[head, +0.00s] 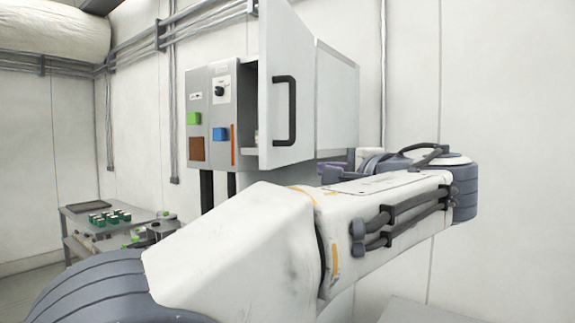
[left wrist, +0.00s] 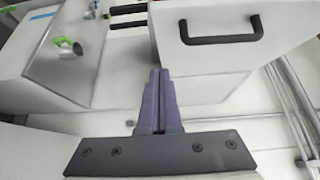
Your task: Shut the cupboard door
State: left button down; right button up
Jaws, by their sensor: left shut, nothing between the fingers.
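The cupboard (head: 338,100) is a pale box on the wall. Its white door (head: 282,50) stands open, with a black bar handle (head: 292,110); a dark gap shows beside it. My left arm crosses the head view in front, and its purple gripper (head: 336,172) is below and right of the door, partly hidden by the arm. In the left wrist view the gripper (left wrist: 160,73) is shut and empty, with its tips close to the corner of a white panel (left wrist: 200,55) with a black handle (left wrist: 222,32). I cannot tell if they touch. My right gripper is not in view.
A grey control panel (head: 211,75) with a knob and coloured squares is left of the door. A low table (head: 72,220) with several small green-and-white items stands at the left. Pipes (head: 172,100) run along the wall. Bare wall (head: 500,80) is at the right.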

pick_arm(q)
jog(key=p, duration=0.6)
send_near(278, 160)
jog(key=w, duration=0.5)
jog(key=shift+w+a, duration=0.25)
jog(key=shift+a, duration=0.8)
jog(key=shift+a, duration=0.1)
